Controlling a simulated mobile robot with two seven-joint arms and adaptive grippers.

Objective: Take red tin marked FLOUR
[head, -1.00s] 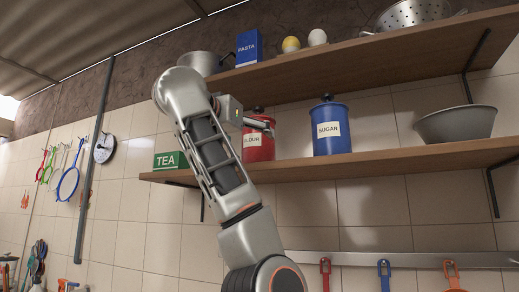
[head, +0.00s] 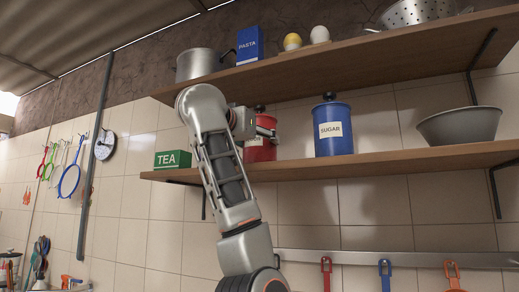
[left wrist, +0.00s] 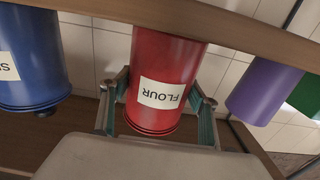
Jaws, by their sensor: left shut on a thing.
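The red tin marked FLOUR (head: 262,152) stands on the lower shelf, partly hidden by my left gripper in the head view. In the left wrist view the red tin (left wrist: 170,60) shows upside down with its white label facing the camera. My left gripper (left wrist: 158,92) has one finger on each side of the tin and is shut on it. In the head view the left gripper (head: 262,134) reaches across the front of the tin, below its dark lid knob. The tin looks upright. My right gripper is not in view.
A blue SUGAR tin (head: 333,132) and a grey bowl (head: 459,126) stand to the right on the lower shelf (head: 400,160). A green TEA box (head: 173,160) is at its left end. A purple tin (left wrist: 262,95) shows beside the red tin. The upper shelf (head: 380,52) overhangs.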

